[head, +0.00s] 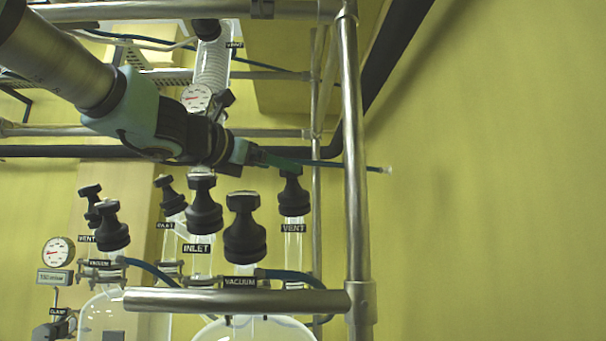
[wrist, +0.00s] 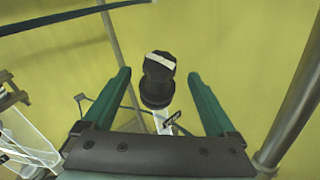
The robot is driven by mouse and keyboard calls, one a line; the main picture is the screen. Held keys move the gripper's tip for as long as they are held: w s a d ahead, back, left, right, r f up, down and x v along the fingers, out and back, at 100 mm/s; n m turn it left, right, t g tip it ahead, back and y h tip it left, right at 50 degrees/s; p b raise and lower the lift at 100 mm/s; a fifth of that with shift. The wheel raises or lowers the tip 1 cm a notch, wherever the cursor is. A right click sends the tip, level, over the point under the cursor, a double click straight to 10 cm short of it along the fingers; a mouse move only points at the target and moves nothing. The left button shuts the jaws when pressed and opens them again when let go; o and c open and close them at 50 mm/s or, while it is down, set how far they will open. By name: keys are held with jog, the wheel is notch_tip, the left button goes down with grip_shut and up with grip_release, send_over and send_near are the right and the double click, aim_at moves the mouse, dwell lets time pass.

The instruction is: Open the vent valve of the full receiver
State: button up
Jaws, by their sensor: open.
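A black vent valve knob (head: 293,196) with a white-marked top stands upright on a glass neck labelled VENT, at the right of the valve group. The same knob seems to be the one in the wrist view (wrist: 158,80), lying between my two green fingers, with a gap on both sides. My gripper (head: 287,161) is open and empty, at the height of the knob's top. Below are the right receiver (head: 255,331) and the left receiver (head: 108,318), both cut off by the frame's edge. I cannot tell from their visible tops which is full.
The black vacuum knob (head: 245,230) and inlet knob (head: 202,207) stand close left of the vent knob. A steel post (head: 355,160) rises to its right, with a steel rail (head: 235,301) in front. Other knobs (head: 111,228) and a pressure gauge (head: 58,252) are at left.

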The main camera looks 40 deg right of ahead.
aim_at(299, 184)
jog(key=d, duration=0.2)
jog(key=w+d+p, duration=0.1)
jog(key=d, duration=0.5)
jog(key=shift+w+d, duration=0.25)
jog(key=shift+w, duration=0.1)
jog(key=shift+c, duration=0.4)
jog(key=c, duration=1.3)
jog(key=shift+f, duration=0.1)
jog(key=shift+t+b, duration=0.3)
jog(key=shift+b, duration=0.05)
